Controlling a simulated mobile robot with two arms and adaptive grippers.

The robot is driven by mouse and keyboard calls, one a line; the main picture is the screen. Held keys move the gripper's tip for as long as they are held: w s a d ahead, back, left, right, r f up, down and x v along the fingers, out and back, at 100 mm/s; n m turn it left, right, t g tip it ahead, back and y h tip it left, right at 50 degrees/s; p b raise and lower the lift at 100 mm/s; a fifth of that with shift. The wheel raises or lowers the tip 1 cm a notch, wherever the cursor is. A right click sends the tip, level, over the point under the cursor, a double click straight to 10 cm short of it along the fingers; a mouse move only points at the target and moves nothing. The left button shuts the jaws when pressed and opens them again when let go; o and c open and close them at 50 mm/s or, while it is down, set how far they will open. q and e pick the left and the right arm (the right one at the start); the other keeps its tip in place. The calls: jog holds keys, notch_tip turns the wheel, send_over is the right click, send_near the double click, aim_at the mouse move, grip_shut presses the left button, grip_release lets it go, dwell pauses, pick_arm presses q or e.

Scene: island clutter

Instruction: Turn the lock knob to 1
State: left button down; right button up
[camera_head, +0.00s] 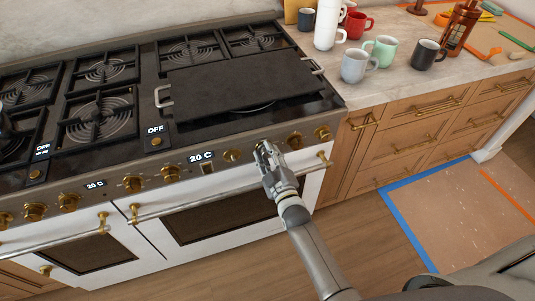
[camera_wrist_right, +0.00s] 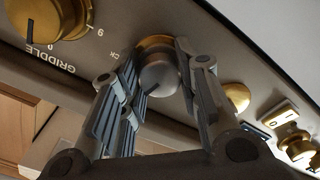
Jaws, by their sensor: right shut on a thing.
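My right gripper (camera_head: 262,150) reaches the brass-trimmed front panel of the range, between two brass knobs. In the right wrist view its two ribbed fingers (camera_wrist_right: 156,85) are shut on the lock knob (camera_wrist_right: 158,72), one on each side. The knob is grey-faced with a brass rim and a dark pointer line. Beside it I read only "CK" of its label; the rest is hidden by a finger. The number 1 by this knob cannot be made out. In the head view the gripper mostly hides the knob. My left gripper is not in view.
The griddle knob (camera_wrist_right: 48,18) is close beside the fingers in the wrist view. A brass knob (camera_head: 232,155) and the oven handle (camera_head: 230,198) are near the gripper. A griddle plate (camera_head: 240,85) covers burners above. Mugs (camera_head: 385,50) stand on the counter (camera_head: 400,83).

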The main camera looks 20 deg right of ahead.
jog(key=m, duration=0.5)
jog(key=shift+m+p, duration=0.3)
jog(key=shift+p, duration=0.05)
jog(key=m, duration=0.5)
jog(key=shift+m, duration=0.4)
jog(key=o, duration=1)
jog(key=shift+o, duration=0.2)
jog(key=s, duration=1.2)
jog(key=shift+d, duration=0.2)
